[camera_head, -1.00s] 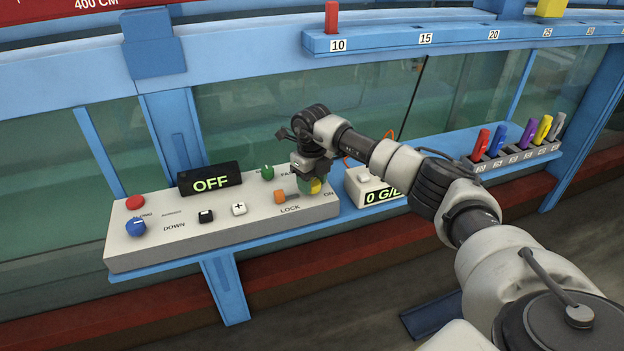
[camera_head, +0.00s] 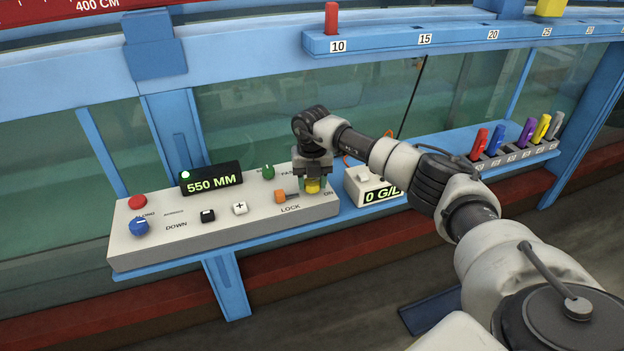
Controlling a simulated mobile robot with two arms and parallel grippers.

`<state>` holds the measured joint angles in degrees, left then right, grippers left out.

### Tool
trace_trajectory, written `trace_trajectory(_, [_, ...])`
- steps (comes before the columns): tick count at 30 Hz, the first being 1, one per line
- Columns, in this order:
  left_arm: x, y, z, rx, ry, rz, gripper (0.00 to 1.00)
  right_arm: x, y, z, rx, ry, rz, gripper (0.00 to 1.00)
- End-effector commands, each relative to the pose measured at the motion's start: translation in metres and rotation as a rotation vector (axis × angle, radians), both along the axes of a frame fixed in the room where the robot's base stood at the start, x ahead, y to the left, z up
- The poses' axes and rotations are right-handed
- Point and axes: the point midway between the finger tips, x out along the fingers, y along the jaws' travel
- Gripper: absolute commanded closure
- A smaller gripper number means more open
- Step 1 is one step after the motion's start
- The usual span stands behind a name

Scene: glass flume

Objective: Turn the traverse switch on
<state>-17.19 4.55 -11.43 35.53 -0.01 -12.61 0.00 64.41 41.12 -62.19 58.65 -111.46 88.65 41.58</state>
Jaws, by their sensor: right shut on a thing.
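The traverse switch is a yellow knob (camera_head: 313,188) at the right end of the pale control panel (camera_head: 130,255), beside the printed word ON. My right gripper (camera_head: 313,180) reaches down from above and is shut on this knob, hiding its upper part. The panel's display (camera_head: 212,180) shows 550 MM in green. A small whitish-green lamp (camera_head: 185,175) is lit at the display's left end. My left gripper is out of view.
The panel also carries a red button (camera_head: 138,202), a blue knob (camera_head: 139,227), black and white keys, a green knob (camera_head: 268,172) and an orange button (camera_head: 280,196). A small 0 G/L meter (camera_head: 360,181) stands close to my right gripper. Coloured pens (camera_head: 526,132) stand in a rack further right.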

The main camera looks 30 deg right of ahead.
Motion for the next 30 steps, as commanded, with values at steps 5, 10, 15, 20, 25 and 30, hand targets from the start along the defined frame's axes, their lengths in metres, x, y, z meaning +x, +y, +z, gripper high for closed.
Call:
trace_trajectory(5, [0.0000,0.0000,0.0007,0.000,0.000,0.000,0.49,0.0010,-0.0008,0.0019,-0.001,-0.005,-0.018,0.78])
trace_trajectory(10, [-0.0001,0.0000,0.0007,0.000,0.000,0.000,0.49,0.0011,-0.0009,0.0019,-0.001,-0.005,-0.020,0.78])
trace_trajectory(15, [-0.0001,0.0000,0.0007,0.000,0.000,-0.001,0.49,0.0012,-0.0010,0.0020,-0.001,-0.005,-0.020,0.78])
trace_trajectory(20, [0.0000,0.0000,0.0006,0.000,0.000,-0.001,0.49,0.0009,-0.0008,0.0016,0.000,-0.004,-0.019,0.30])
trace_trajectory(25, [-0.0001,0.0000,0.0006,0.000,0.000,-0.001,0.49,0.0005,-0.0005,0.0008,0.000,-0.002,-0.017,0.29])
trace_trajectory(30, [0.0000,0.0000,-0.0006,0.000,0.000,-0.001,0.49,0.0007,-0.0004,0.0042,0.000,-0.004,-0.017,0.29])
